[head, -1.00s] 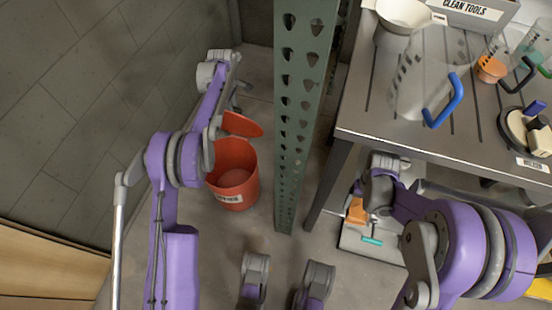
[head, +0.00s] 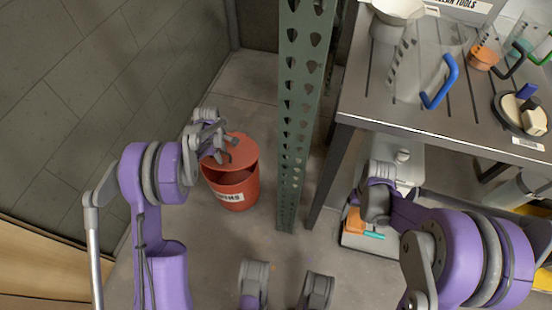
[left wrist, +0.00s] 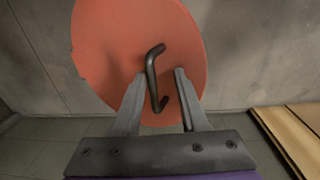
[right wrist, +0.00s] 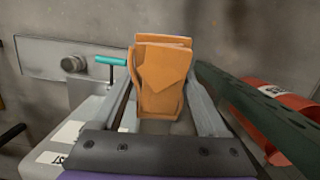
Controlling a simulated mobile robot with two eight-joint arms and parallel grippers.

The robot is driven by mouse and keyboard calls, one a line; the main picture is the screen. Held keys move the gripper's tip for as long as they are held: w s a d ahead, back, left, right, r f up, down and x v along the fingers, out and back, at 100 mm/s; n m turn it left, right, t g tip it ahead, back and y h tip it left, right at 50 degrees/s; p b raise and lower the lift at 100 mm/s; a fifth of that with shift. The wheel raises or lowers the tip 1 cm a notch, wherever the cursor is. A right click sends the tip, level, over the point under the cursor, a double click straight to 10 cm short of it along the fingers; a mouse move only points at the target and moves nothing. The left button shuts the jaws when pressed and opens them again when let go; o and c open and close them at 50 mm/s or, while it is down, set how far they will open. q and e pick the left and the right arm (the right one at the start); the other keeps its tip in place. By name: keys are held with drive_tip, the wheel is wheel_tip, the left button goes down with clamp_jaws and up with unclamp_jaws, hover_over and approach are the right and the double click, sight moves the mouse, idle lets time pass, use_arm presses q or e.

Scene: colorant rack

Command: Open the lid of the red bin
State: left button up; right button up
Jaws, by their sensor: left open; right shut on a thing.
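The red bin (head: 236,190) stands on the floor left of the green post, its label facing me. Its round lid (head: 240,147) is tilted partway up, with a dark gap at the near side. In the left wrist view the lid (left wrist: 105,40) shows face-on with a dark bent handle (left wrist: 152,75). My left gripper (left wrist: 160,72) is open, its fingers on either side of the handle; contact is not clear. My right gripper (right wrist: 160,85) is shut on a folded orange cloth (right wrist: 160,80), also visible in the head view (head: 354,222), below the table.
The green perforated post (head: 297,130) stands between the bin and the metal table (head: 345,110). A teal T-handle (right wrist: 110,61) is near the cloth. Bare floor lies in front of the bin.

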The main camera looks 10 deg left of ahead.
sight(221, 166)
use_arm(q)
drive_tip(key=shift+t, duration=0.3)
drive_tip(key=f, duration=0.1)
drive_tip(key=s+f+b, duration=0.1)
drive_tip(key=s+f, duration=0.1)
drive_tip(key=shift+a+f, duration=0.1)
drive_tip(key=shift+f, duration=0.3)
use_arm(e)
drive_tip(key=shift+s+f, duration=0.15)
drive_tip(key=shift+f, duration=0.45)
use_arm(q)
drive_tip(key=shift+s+f+t+b, duration=0.3)
drive_tip(key=shift+f+t, duration=0.1)
drive_tip(key=shift+f, duration=0.1)
use_arm(e)
drive_tip(key=shift+s+f, duration=0.1)
drive_tip(key=shift+s, duration=0.05)
use_arm(q)
drive_tip(key=shift+c, duration=0.3)
